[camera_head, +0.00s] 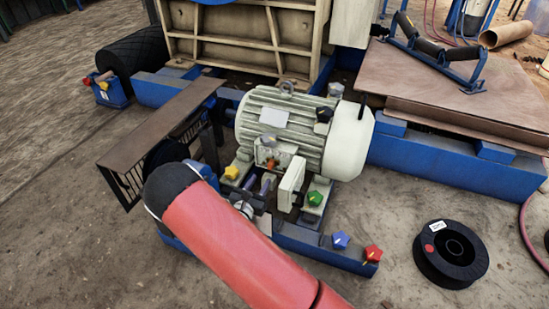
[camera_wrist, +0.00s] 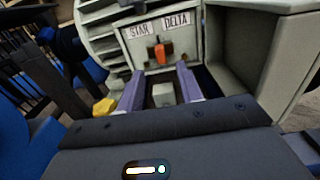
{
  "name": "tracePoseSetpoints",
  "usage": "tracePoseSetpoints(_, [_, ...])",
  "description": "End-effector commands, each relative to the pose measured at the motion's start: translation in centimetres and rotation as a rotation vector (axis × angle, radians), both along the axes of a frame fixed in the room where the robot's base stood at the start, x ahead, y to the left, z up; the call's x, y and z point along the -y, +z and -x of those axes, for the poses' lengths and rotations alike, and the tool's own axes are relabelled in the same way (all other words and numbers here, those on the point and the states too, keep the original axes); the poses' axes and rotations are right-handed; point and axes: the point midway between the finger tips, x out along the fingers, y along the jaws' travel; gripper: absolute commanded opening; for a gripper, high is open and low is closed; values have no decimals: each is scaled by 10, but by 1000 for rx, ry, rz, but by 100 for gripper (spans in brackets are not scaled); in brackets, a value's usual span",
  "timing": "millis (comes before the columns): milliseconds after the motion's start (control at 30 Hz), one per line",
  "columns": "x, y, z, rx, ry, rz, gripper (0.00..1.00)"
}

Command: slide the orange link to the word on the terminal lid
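The orange link (camera_wrist: 164,50) sits upright in the open terminal box of the cream motor (camera_head: 290,125), with dark parts on both sides of it. It shows small in the head view (camera_head: 271,163). Above it are two labels, STAR (camera_wrist: 139,32) on the left and DELTA (camera_wrist: 177,20) on the right; the link is below the gap between them. The cream terminal lid (camera_wrist: 232,58) stands open at the right, and I can read no word on it. My gripper (camera_wrist: 158,76) is open, its two purple fingers short of the link and apart from it.
A small grey block (camera_wrist: 163,95) shows between my fingers. Yellow (camera_head: 231,173), green (camera_head: 314,198), blue (camera_head: 340,240) and red (camera_head: 373,253) knobs surround the motor base. The open lid bounds the right side closely. A black spool (camera_head: 430,262) lies on the ground.

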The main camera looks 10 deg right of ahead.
Motion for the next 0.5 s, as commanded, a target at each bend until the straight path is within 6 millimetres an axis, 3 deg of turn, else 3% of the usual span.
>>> tracePoseSetpoints(167, [7,-2,-9,-1,1,2,36])
tracePoseSetpoints(500, [37,-2,-51,0,1,2,36])
